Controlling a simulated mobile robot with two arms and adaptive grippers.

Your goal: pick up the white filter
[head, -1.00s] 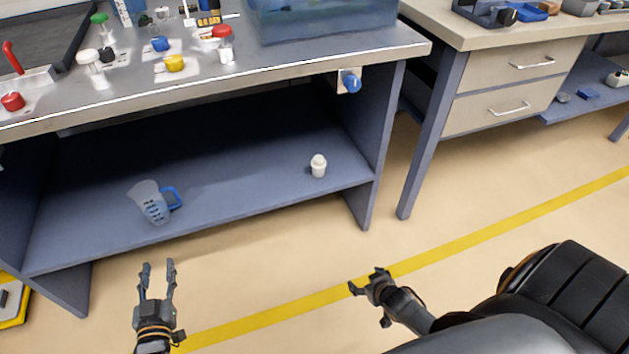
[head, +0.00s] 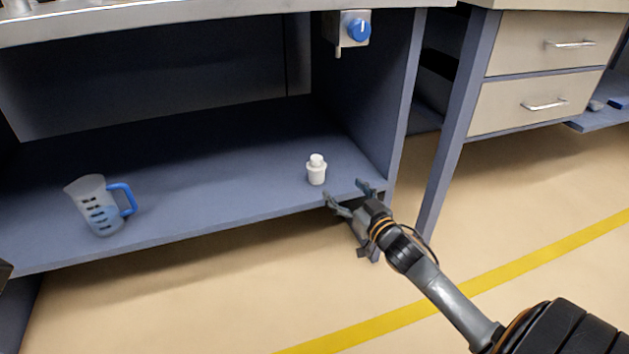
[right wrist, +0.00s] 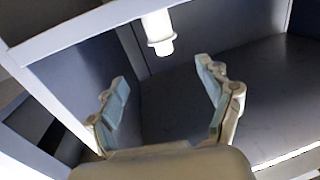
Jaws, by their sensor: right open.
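The white filter (head: 316,171) stands upright on the blue-grey lower shelf (head: 220,190) under the bench, near its right end. It has a wider body and a narrower top. My right gripper (head: 345,190) is at the shelf's front edge, just right of and in front of the filter, open and empty. In the right wrist view the filter (right wrist: 157,28) shows at the top, beyond the spread fingers (right wrist: 161,75) and apart from them.
A clear measuring jug (head: 97,207) with a blue handle stands on the shelf at left. A blue knob (head: 358,30) hangs under the bench top above the filter. The bench's right side panel (head: 402,90) is close to my right gripper. The shelf between jug and filter is clear.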

